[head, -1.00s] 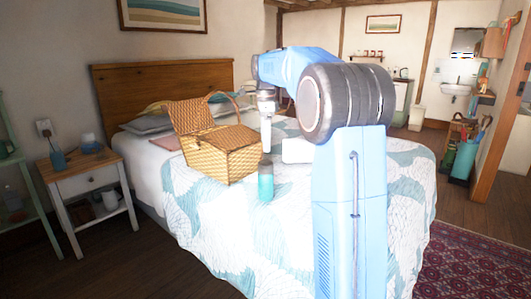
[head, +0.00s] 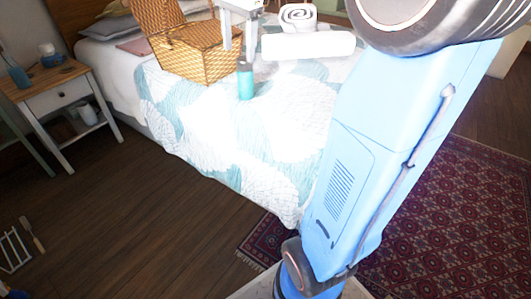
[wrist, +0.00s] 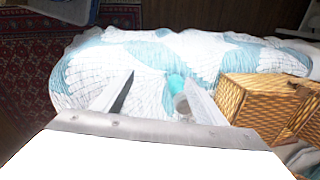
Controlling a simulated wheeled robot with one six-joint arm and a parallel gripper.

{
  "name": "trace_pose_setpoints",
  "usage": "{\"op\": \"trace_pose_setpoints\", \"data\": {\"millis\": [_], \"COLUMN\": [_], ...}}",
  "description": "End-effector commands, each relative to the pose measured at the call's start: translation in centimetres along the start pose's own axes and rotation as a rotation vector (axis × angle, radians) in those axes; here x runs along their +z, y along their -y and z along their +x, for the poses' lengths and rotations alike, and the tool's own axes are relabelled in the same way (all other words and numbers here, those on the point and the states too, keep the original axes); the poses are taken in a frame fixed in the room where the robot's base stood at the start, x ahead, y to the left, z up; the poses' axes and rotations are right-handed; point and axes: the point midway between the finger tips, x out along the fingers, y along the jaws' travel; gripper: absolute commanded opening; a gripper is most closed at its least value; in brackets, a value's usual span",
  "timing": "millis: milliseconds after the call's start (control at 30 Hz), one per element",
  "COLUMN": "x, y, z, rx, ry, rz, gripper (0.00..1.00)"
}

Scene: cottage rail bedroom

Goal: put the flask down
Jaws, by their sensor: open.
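The flask (head: 245,82), teal with a grey upper part, stands upright on the bed (head: 215,130) in front of the wicker basket. My gripper (head: 238,46) is open just above and behind it in the head view, its two fingers pointing down. In the wrist view the flask (wrist: 177,88) shows between the spread fingers (wrist: 160,90), close to the right finger. That finger overlaps part of it, so I cannot tell whether they touch. The left finger is well apart from it.
The open wicker basket (head: 200,52) stands left of the flask. White rolled bundles (head: 308,46) lie to its right. A nightstand (head: 57,92) is beside the bed. The quilt in front of the flask is clear. A red patterned rug (head: 450,205) lies on the floor.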

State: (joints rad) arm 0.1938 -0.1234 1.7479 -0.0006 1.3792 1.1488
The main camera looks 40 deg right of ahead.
Motion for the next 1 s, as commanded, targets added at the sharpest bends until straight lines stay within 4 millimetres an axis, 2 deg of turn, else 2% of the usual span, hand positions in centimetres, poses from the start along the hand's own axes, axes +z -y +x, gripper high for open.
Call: {"op": "trace_pose_setpoints", "data": {"millis": [33, 267, 467, 600, 800, 1000], "x": [1.3, 6.2, 10.0, 12.3, 14.9, 16.2], "y": [-1.6, -7.9, -13.6, -17.6, -22.7, -25.5], "z": [0.1, 1.9, 4.6, 7.0, 11.0, 13.6], "rx": [-0.015, -0.075, -0.124, -0.154, -0.19, -0.206], "ry": [-0.005, -0.038, -0.079, -0.115, -0.172, -0.21], "rz": [-0.066, -0.397, -0.684, -0.883, -1.146, -1.299], "gripper": [0.65, 0.65, 0.65, 0.65, 0.65, 0.65]}}
